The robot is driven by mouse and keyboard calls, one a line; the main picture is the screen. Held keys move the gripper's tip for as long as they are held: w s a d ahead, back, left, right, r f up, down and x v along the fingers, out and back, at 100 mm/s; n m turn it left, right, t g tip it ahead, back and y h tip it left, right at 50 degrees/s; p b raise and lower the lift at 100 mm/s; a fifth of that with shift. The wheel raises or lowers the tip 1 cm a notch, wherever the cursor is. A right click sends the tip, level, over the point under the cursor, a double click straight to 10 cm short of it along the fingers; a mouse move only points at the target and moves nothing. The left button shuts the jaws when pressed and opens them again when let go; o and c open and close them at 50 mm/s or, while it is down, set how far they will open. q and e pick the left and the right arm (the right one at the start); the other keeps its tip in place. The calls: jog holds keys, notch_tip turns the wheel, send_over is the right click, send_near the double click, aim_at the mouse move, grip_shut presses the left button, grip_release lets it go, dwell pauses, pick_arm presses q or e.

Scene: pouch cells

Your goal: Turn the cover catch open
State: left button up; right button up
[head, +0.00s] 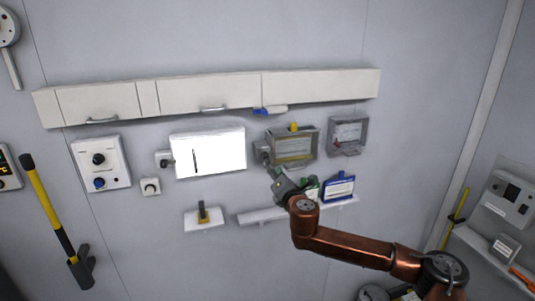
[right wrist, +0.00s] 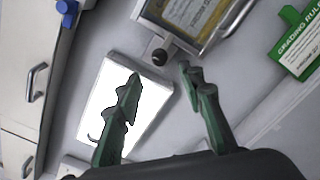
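The cover catch appears to be a small dark knob on a grey mount (head: 263,154), at the left side of a grey-framed clear cover box (head: 293,147) on the wall. In the right wrist view the dark round knob (right wrist: 160,54) sits beside the frame of the cover box (right wrist: 212,38), which has a yellow-edged sheet inside. My right gripper (head: 271,172) is just below the knob in the head view. In the right wrist view its two green fingers (right wrist: 160,72) are apart with nothing between them, and the knob shows beyond the gap. My left gripper is not in view.
A bright white panel (head: 208,153) is left of the catch, with another knob at its left edge. A second clear box (head: 347,134) is to the right. A shelf (head: 262,215) with green and blue signs (head: 339,187) is below. Cabinets (head: 208,94) run above.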

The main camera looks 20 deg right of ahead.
aim_at(266, 157)
jog(key=w+p, duration=0.2)
jog(key=w, duration=0.4)
jog(key=shift+w+r, duration=0.1)
jog(key=shift+w, duration=0.85)
jog(key=shift+c, duration=0.2)
grip_shut()
